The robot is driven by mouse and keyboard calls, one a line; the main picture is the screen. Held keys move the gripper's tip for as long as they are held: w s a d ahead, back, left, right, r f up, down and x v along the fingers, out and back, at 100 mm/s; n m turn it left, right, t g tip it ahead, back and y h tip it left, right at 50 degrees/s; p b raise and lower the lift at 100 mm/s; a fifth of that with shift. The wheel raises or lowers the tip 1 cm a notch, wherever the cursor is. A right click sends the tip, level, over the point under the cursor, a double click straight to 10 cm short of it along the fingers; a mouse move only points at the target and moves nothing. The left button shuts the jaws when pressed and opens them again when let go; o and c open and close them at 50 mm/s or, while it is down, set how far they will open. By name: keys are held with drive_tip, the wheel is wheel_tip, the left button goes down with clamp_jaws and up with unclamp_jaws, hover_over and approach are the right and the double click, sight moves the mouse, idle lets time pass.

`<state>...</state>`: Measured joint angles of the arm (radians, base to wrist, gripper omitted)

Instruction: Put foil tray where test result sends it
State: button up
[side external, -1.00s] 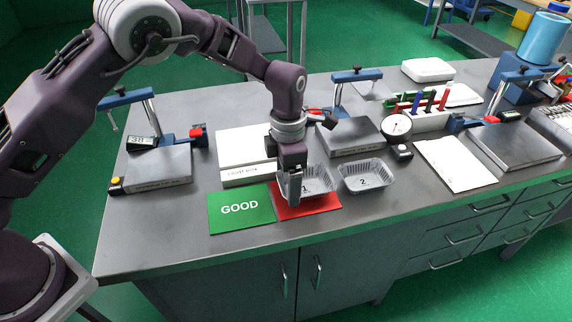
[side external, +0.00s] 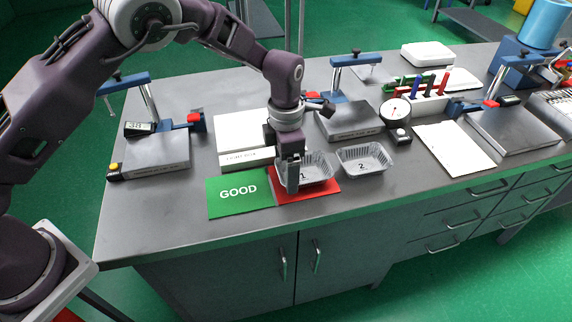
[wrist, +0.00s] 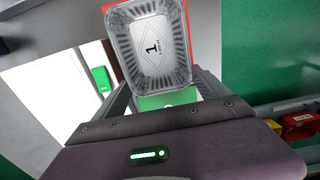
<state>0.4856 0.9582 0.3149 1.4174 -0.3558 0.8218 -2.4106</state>
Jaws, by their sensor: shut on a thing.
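I cannot tell whether the tray touches the card. The green GOOD card (side external: 238,208) lies just left of the red one, with nothing on it. A second foil tray, marked 2 (side external: 364,160), stands on the bench to the right.
A white light box (side external: 247,157) is behind the cards. Press stands (side external: 150,158) and (side external: 350,120), a round dial (side external: 395,113) and a white sheet (side external: 455,148) surround the area. The bench front edge is close in front of the cards.

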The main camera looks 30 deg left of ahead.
drive_tip(key=shift+f, duration=0.2)
drive_tip(key=o, duration=1.3)
wheel_tip(320, 180, up, 7)
drive_tip(key=s+a+r+m+t+h, duration=0.1)
drive_tip(key=s+a+r+m, duration=0.45)
drive_tip(key=r, duration=0.35)
drive_tip(key=s+a+r+m+t+h, duration=0.1)
drive_tip(key=s+a+r+m, duration=0.3)
drive_tip(key=s+r+m, duration=0.45)
drive_tip(key=s+a+m+t, duration=0.1)
drive_tip(key=s+m, duration=0.3)
drive_tip(key=s, duration=0.1)
drive_tip(key=s+a+m+t+y, duration=0.1)
drive_tip(key=s+a+m, duration=0.1)
drive_tip(key=s+m, duration=0.2)
drive_tip(key=s+a+r+m+t+y, duration=0.1)
drive_tip(key=s+a+m, duration=0.1)
drive_tip(key=s+m, duration=0.3)
drive_tip(key=shift+s+a+t, duration=0.2)
drive_tip(key=shift+s+t, duration=0.1)
drive_tip(key=shift+s, duration=1.05)
